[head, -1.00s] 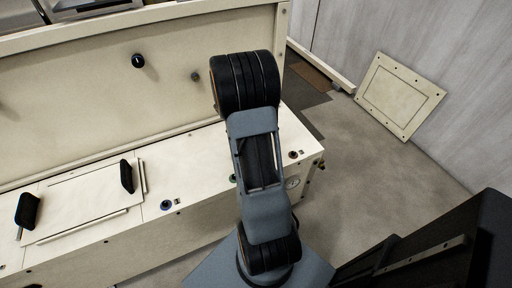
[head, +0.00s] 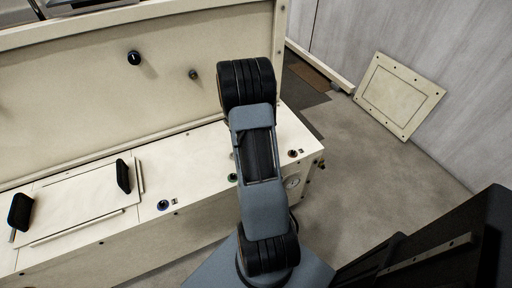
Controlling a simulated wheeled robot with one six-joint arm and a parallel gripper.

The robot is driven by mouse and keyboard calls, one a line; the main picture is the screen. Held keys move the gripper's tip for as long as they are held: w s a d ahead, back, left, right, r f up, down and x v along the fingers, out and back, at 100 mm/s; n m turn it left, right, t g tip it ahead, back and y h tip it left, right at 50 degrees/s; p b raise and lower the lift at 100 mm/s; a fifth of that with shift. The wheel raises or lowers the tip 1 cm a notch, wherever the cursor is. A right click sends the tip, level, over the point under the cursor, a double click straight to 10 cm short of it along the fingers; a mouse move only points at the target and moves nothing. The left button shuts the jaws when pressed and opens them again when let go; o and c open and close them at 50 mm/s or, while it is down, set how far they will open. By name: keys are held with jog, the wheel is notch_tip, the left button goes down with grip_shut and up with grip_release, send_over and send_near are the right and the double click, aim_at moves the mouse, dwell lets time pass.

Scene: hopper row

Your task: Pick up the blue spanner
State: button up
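I see no blue spanner in the head view. My gripper is not in view either. Only my own grey and black arm shows, rising in the middle of the picture in front of the cream machine, and it hides part of the machine's ledge and back panel.
The cream machine (head: 80,100) fills the left, with two black handles (head: 123,176) (head: 20,211) by a flat panel (head: 75,205) on its ledge. A cream plate (head: 399,95) leans on the grey wall at right. Grey floor (head: 370,170) between is clear.

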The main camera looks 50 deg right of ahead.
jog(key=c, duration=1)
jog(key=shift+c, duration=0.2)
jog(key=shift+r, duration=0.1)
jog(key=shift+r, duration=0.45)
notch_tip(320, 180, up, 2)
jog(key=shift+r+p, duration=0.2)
jog(key=shift+p, duration=0.35)
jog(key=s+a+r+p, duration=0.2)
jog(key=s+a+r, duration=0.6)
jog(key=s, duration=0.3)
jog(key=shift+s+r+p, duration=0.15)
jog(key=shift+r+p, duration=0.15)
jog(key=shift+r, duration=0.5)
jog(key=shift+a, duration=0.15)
